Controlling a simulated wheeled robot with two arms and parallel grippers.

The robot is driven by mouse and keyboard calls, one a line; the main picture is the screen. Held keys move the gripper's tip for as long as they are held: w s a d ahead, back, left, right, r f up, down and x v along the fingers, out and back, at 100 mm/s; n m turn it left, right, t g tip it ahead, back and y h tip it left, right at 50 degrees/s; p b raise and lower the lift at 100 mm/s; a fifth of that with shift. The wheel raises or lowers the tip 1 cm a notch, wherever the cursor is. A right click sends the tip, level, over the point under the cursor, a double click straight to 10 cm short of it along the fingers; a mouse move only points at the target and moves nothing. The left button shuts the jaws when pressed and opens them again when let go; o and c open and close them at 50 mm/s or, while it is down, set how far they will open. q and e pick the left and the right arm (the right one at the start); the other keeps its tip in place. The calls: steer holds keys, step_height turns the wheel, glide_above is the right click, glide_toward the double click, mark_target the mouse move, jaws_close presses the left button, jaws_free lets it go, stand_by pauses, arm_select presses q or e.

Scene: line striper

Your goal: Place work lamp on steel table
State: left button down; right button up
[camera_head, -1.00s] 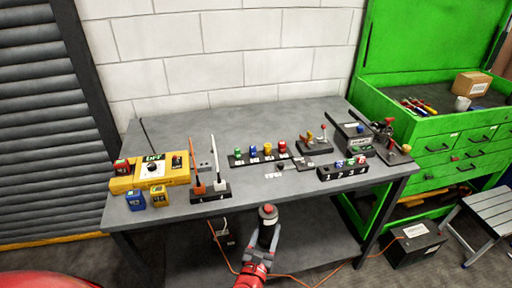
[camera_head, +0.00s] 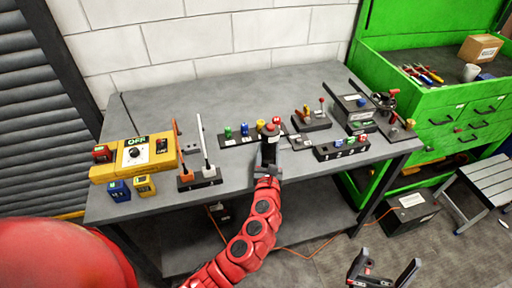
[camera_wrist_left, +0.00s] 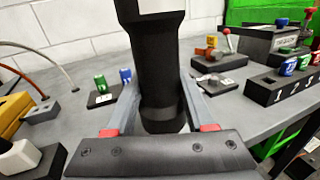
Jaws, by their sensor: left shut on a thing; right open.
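The work lamp, a black cylinder with a grey and red top (camera_head: 269,130), is upright over the front middle part of the steel table (camera_head: 190,95). My left gripper (camera_head: 267,166) is shut on its body, reaching in from the front edge. The left wrist view shows the black lamp body (camera_wrist_left: 158,62) between the two fingers (camera_wrist_left: 160,112). I cannot tell whether its base touches the tabletop. My right gripper (camera_head: 384,272) is open and empty, low in front of the table, at the bottom right.
A yellow control box (camera_head: 133,158) and a lever switch block (camera_head: 199,178) stand left of the lamp. The table's back left is clear.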

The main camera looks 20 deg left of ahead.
arm_select(q)
steer(key=a, duration=0.2)
steer(key=w+a, duration=0.1)
steer(key=a, duration=0.1)
steer(key=shift+a+f+p, duration=0.15)
steer(key=shift+f+p, duration=0.05)
steer(key=shift+p, duration=0.1)
steer(key=shift+f+b, duration=0.45)
steer(key=shift+f, duration=1.4)
steer(key=shift+f, duration=0.1)
steer(key=shift+c, duration=1.3)
jaws_free()
